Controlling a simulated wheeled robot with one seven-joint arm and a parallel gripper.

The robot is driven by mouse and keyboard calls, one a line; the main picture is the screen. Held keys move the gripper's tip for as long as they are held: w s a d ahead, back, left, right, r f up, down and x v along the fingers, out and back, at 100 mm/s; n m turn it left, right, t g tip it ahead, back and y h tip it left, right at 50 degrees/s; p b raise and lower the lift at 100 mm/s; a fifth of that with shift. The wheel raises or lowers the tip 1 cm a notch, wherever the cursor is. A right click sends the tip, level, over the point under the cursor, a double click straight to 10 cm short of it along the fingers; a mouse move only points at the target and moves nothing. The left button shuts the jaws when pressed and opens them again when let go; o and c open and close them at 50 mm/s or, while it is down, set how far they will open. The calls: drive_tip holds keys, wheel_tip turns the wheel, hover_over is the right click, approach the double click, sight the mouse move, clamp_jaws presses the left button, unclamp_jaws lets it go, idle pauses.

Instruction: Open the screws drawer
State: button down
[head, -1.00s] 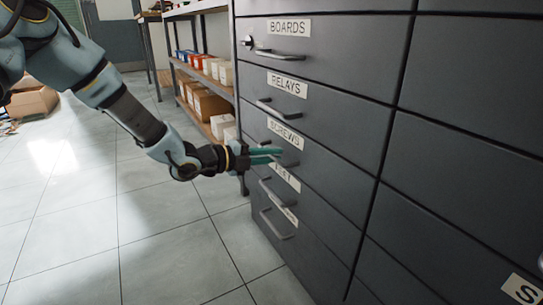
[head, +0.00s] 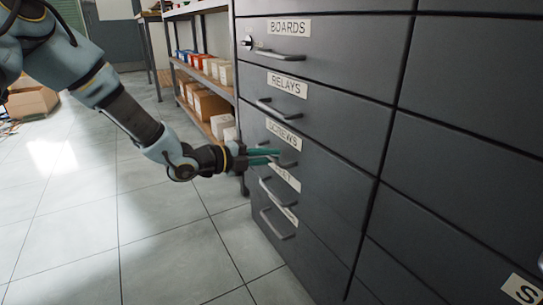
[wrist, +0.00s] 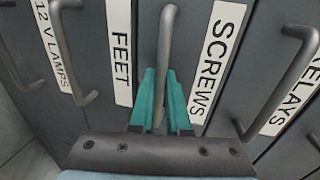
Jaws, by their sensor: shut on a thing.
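The screws drawer is a dark grey front in a tall cabinet, with a white SCREWS label (head: 284,134) partly darkened in the head view. The label is plain in the wrist view (wrist: 217,62). Its grey bar handle (wrist: 167,50) stands just beside the label there. My gripper (head: 268,156) has teal fingers and reaches the handle from the left in the head view. In the wrist view my gripper (wrist: 160,95) is shut on this handle, one finger on each side. Part of the handle is hidden by the fingers. I see no clear gap around the drawer front.
The BOARDS (head: 289,27) and RELAYS (head: 287,84) drawers lie above, and the FEET drawer (wrist: 121,50) and 12 V LAMPS drawer (wrist: 53,45) below, with protruding handles. A shelf of boxes (head: 212,104) stands behind the cabinet.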

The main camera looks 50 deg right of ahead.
drive_tip(key=f+p+v, duration=0.1)
drive_tip(key=f+v, duration=0.1)
drive_tip(key=v, duration=1)
drive_tip(key=a+f+p+v, duration=0.1)
drive_tip(key=f+v, duration=0.2)
drive_tip(key=v, duration=1)
drive_tip(key=shift+w, duration=0.35)
drive_tip(key=shift+a, duration=0.15)
drive_tip(key=c, duration=0.9)
unclamp_jaws()
drive_tip(key=p+v, duration=0.3)
drive_tip(key=v, duration=0.7)
drive_tip(key=shift+w+a, duration=0.15)
drive_tip(key=shift+a, duration=0.15)
